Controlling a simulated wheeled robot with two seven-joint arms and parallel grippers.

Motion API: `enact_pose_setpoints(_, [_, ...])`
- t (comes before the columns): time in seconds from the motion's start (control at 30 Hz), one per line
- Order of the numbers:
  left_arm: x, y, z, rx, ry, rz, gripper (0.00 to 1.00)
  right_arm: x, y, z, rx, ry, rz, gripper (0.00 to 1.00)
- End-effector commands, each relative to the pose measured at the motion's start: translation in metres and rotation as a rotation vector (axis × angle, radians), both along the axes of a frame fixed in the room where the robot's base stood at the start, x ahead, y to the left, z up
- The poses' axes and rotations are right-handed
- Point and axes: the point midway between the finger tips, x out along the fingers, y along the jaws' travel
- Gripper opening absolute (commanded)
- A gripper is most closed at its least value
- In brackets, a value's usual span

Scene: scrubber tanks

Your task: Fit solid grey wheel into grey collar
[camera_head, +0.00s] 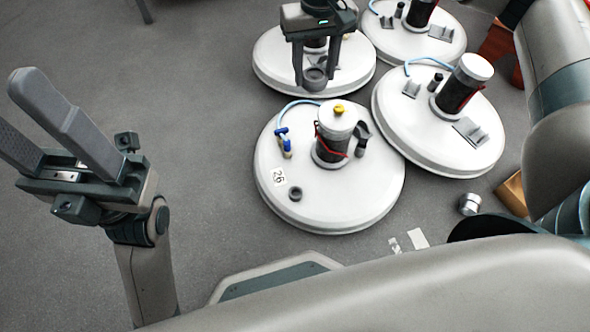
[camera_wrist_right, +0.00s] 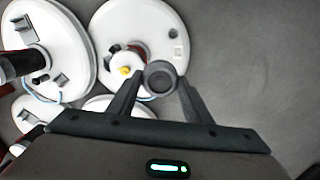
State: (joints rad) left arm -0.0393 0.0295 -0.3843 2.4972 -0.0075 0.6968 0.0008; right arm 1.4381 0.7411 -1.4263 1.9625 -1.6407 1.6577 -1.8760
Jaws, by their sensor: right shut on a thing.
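The solid grey wheel (camera_head: 315,79) is a small round dark grey piece. My right gripper (camera_head: 316,76) is shut on it and holds it above the tanks, behind the nearest tank's cylinder in the head view. The wheel also shows between the fingertips in the right wrist view (camera_wrist_right: 160,79). The grey collar (camera_head: 295,194) is a small dark ring on top of the nearest white tank (camera_head: 330,207), near its "26" label; it also shows in the right wrist view (camera_wrist_right: 164,33), apart from the wheel. My left gripper (camera_head: 28,122) is open and empty at the far left.
The nearest tank carries an upright cylinder (camera_head: 335,122) with a yellow cap, a blue hose and fittings. Several other white tanks (camera_head: 436,133) crowd the back and right. A metal cup (camera_head: 469,204) lies on the floor. Floor at left is clear.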

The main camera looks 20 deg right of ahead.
Motion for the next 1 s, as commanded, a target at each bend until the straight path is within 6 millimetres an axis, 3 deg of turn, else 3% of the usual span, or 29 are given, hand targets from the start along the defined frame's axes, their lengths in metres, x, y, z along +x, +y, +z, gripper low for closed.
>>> enact_pose_setpoints(0.27, [-0.001,0.001,0.001,-0.001,-0.003,0.0,0.57,0.006,0.009,-0.024,0.0,0.004,-0.304,0.22])
enact_pose_setpoints(1.0, [-0.001,0.001,0.0,0.004,-0.001,0.003,0.57,0.016,0.042,-0.128,-0.004,0.005,-1.683,0.22])
